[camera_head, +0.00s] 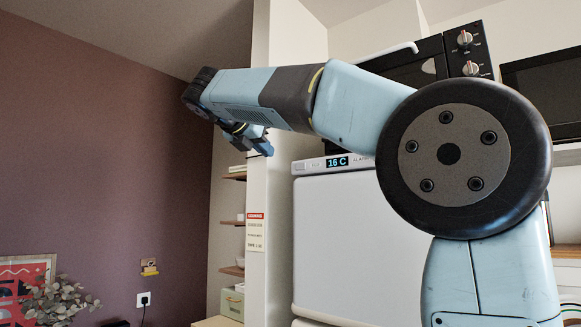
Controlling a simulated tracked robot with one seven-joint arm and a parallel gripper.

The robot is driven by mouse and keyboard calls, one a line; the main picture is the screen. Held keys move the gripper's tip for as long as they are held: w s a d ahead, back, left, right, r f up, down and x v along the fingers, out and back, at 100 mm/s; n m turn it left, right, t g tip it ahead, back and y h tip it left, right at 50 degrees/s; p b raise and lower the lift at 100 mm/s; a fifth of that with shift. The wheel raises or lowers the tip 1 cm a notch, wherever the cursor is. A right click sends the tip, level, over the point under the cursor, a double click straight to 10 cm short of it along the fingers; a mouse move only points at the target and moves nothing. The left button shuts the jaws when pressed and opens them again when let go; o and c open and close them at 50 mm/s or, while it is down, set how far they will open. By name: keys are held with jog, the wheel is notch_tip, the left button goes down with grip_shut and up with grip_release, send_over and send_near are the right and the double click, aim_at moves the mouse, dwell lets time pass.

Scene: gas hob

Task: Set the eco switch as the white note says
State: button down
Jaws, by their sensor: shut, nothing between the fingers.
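A white note (255,236) with a red header hangs on the pale side panel left of the white fridge-like appliance (345,245). Its small print is too small to read surely. I cannot make out an eco switch; my arm covers the right part of the strip. My gripper (266,148) is shut and empty, pointing down and right in front of the side panel, above the note and left of the display.
My arm crosses the upper middle and right of the view. Behind it is a black oven-like unit with two knobs (464,38). Shelves (231,223) stand left of the panel. A wall socket with a plug (143,299) and a leafy plant (62,299) are at lower left.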

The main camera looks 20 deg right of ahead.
jog(key=shift+w+a+r, duration=0.1)
jog(key=shift+a+r, duration=0.05)
jog(key=shift+r, duration=0.25)
jog(key=shift+w, duration=0.1)
send_near(301, 166)
jog(key=w+d+f, duration=0.2)
jog(key=w+f, duration=0.1)
jog(key=w, duration=0.2)
jog(key=shift+w+d+f, duration=0.15)
jog(key=shift+w+d, duration=0.3)
